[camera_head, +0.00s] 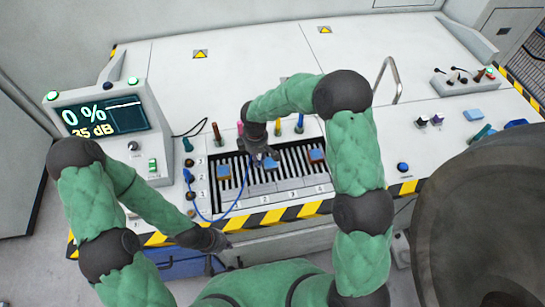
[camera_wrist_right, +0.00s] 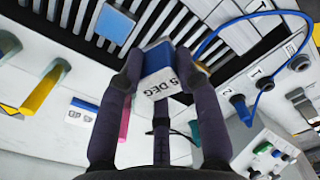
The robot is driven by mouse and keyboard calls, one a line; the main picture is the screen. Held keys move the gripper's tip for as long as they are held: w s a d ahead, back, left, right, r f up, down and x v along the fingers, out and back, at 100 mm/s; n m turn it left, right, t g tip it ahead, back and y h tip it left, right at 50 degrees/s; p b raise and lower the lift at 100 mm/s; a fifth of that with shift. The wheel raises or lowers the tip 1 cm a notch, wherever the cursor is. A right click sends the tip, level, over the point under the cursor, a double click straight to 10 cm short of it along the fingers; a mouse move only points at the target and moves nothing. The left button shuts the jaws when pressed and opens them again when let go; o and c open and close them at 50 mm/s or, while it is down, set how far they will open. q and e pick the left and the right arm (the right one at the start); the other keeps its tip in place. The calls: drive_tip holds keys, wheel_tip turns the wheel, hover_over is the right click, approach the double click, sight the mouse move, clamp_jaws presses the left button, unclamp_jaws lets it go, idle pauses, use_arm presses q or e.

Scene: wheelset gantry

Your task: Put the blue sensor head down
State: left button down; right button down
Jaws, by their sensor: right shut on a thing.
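The blue sensor head (camera_wrist_right: 157,60) with a white label reading "DEG" sits between the two fingers of my right gripper (camera_wrist_right: 160,80) in the right wrist view. In the head view my right gripper (camera_head: 262,155) is over the slotted black-and-white panel (camera_head: 290,181), shut on the sensor head (camera_head: 270,163). A blue cable (camera_wrist_right: 236,22) loops near the held head to a socket on the numbered strip. Whether the head touches the panel I cannot tell. My left gripper (camera_head: 214,241) is low at the console's front edge, away from the panel; its finger opening is unclear.
Other blue blocks (camera_head: 223,171) (camera_head: 317,155) sit on the panel. Several coloured-handled tools (camera_head: 299,123) stand behind it. A display (camera_head: 102,115) reading "0 %" and "35 dB" is at left. A metal handle (camera_head: 390,76) rises behind my right arm. The rear white surface is mostly clear.

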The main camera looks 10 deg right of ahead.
drive_tip(key=w+d+f, duration=0.1)
drive_tip(key=f, duration=0.1)
drive_tip(key=w+d+f, duration=0.2)
drive_tip(key=w+d+f+b, duration=0.1)
drive_tip(key=w+d+f, duration=0.1)
drive_tip(key=shift+w+d+f, duration=0.2)
drive_tip(key=shift+d+f, duration=0.05)
drive_tip(key=shift+f, duration=0.15)
drive_tip(key=shift+w+d+f+b, duration=0.15)
drive_tip(key=shift+f+b, duration=0.1)
drive_tip(key=shift+f, duration=0.7)
drive_tip(key=shift+w+f+b, duration=0.1)
drive_tip(key=shift+f+b, duration=0.15)
drive_tip(key=shift+f, duration=0.65)
drive_tip(key=shift+f, duration=0.1)
drive_tip(key=c, duration=0.9)
unclamp_jaws()
drive_tip(key=shift+o, duration=0.2)
